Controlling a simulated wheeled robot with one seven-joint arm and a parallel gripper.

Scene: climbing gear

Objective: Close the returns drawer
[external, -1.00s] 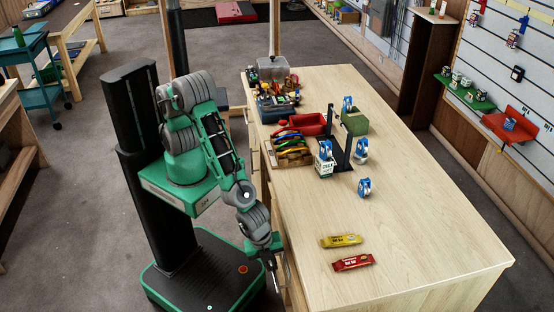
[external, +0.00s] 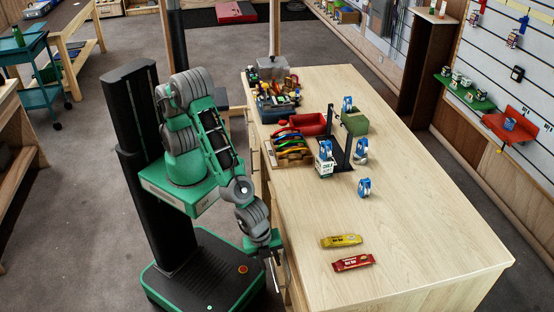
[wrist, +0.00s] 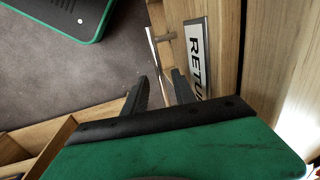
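In the wrist view the returns drawer's wooden front (wrist: 222,60) carries a silver plate (wrist: 197,58) whose visible letters read "RETU". A slim metal bar handle (wrist: 150,48) stands out from it on a post. My gripper (wrist: 160,85) is open, with two dark fingers apart. The bar's near end appears in the gap between them; I cannot tell if either finger touches it. In the external view my gripper (external: 279,271) hangs low beside the bench's left side. The drawer is mostly hidden there, and how far it is out is unclear.
The wooden bench (external: 430,230) stands right of my arm. On it are a yellow packet (external: 341,241), a red packet (external: 352,263), blue-and-white items and a crate of coloured gear (external: 291,150). Wooden compartments (wrist: 40,145) show low left in the wrist view.

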